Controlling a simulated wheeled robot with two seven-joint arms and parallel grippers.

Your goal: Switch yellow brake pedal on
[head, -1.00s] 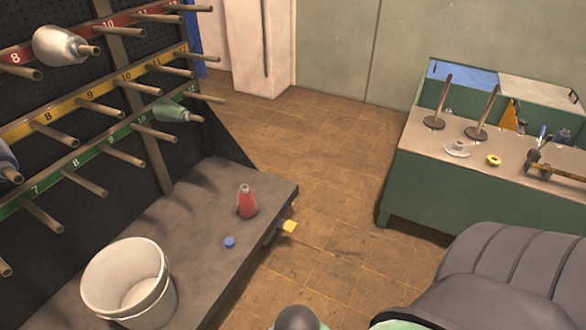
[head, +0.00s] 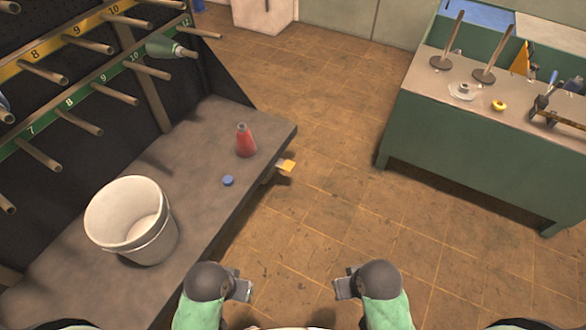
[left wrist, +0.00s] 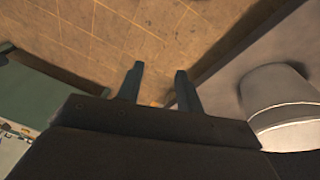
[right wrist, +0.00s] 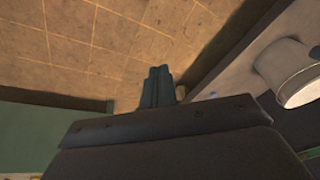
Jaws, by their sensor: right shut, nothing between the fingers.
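The yellow pedal (head: 287,166) sticks out from the right edge of the grey bench (head: 215,125) in the head view, low beside the red cone-shaped bottle. Whether it is on or off I cannot tell. My left gripper (head: 243,289) is at the bottom centre of the head view, well short of the pedal. Its fingers (left wrist: 160,70) are apart and empty in the left wrist view. My right gripper (head: 343,288) is to the right of it, also far from the pedal. Its fingers (right wrist: 158,70) are together with nothing between them.
A white bucket (head: 125,205), a blue cap (head: 228,180) and a red bottle (head: 245,140) stand on the bench. A pegged rack (head: 75,95) rises behind it. A green worktable (head: 460,145) stands at the right. The tiled floor (head: 330,200) between is clear.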

